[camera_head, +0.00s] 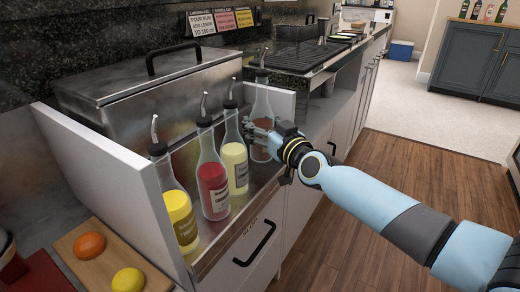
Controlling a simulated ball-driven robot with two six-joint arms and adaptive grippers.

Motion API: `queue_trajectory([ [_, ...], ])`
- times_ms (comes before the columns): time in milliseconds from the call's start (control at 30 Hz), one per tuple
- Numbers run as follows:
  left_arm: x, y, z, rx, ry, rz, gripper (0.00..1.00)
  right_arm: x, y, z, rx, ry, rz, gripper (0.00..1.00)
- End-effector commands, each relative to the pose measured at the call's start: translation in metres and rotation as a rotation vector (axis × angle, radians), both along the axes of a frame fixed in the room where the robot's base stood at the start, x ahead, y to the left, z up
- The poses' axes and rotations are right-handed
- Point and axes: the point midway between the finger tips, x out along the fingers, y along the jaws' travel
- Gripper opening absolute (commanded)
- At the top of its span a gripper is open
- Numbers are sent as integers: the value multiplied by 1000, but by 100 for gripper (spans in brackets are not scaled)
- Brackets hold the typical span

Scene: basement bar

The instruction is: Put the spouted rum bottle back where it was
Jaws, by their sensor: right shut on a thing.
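The spouted rum bottle (262,101) is clear glass with a dark cap and reddish-brown contents low down. It stands upright at the far right end of the metal bottle rail (236,229), close to the white end panel (284,101). My right gripper (262,132) is shut on it around the middle, reaching in from the right. The gripper hides part of the bottle, and I cannot tell whether its base touches the rail floor. My left gripper is not in view.
In the rail, left of the rum bottle, stand a yellow bottle (235,160), a red bottle (213,184) and another yellow bottle (180,214), all spouted. A lidded steel bin (150,85) is behind. A cutting board (70,243) with fruit lies front left. The wooden floor right is clear.

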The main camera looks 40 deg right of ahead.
Motion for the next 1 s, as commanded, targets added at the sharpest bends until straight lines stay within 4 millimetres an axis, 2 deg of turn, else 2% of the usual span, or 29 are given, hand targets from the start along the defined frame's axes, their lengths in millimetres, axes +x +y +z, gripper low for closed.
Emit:
queue_trajectory([
  [133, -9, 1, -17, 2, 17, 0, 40, 0, 0, -19, -1, -1, 0, 0],
  [267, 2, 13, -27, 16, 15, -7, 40, 0, 0, -36, -1, 1, 0, 0],
  [533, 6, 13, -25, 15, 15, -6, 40, 0, 0, -33, 0, -3, 0, 0],
  [700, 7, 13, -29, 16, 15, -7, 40, 0, 0, -38, 1, -2, 0, 0],
  [733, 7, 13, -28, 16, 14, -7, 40, 0, 0, -39, 1, 0, 0, 57],
  [833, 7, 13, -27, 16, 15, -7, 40, 0, 0, -38, 1, 0, 0, 70],
  [1000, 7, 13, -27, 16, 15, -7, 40, 0, 0, -38, 1, 0, 0, 70],
])
